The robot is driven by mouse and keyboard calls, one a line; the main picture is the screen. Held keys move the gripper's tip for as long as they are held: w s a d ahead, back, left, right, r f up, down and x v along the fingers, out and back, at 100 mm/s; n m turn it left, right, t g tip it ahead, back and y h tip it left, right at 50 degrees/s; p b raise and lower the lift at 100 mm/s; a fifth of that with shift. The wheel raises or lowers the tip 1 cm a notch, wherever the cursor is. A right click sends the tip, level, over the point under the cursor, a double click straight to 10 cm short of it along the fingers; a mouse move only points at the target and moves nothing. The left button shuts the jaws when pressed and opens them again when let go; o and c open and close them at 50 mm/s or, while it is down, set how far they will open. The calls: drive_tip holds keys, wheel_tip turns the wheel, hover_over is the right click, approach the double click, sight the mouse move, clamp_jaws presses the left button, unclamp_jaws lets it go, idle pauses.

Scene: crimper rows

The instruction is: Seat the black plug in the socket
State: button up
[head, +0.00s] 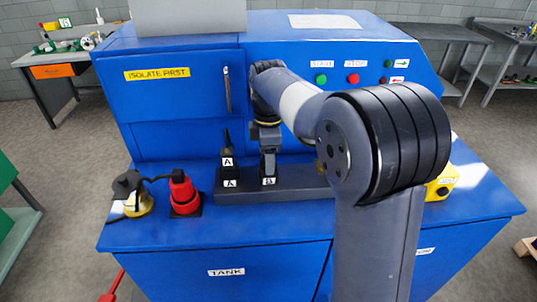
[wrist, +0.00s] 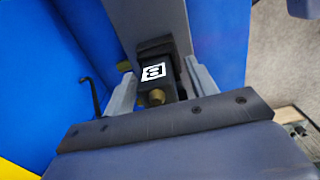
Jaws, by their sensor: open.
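My gripper (head: 268,165) points down over the dark rail on the bench, at the position labelled B. In the wrist view its two grey fingers (wrist: 160,88) stand apart, one on each side of a black block (wrist: 172,88) with a white B label and a brass round end. I cannot tell whether the fingers touch it. To the left in the head view, a black upright piece (head: 227,148) labelled A stands on the rail at a second A label. My gripper hides most of what stands at B, so I cannot tell how far anything is seated.
The dark rail (head: 300,185) lies along the blue bench. Left of it are a red connector (head: 183,193) on a black base and a black-topped brass fitting (head: 130,190), joined by a black cable. A yellow box (head: 441,184) stands at right. A blue panel rises behind.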

wheel_tip(320, 180, up, 11)
drive_tip(key=shift+f+b, duration=0.1)
drive_tip(key=shift+b, duration=0.2)
idle(0.4)
drive_tip(key=shift+f, duration=0.1)
wheel_tip(320, 180, down, 10)
drive_tip(key=shift+f+p, duration=0.1)
drive_tip(key=shift+p, duration=0.2)
drive_tip(key=shift+r+p, duration=0.3)
drive_tip(key=shift+r, duration=0.1)
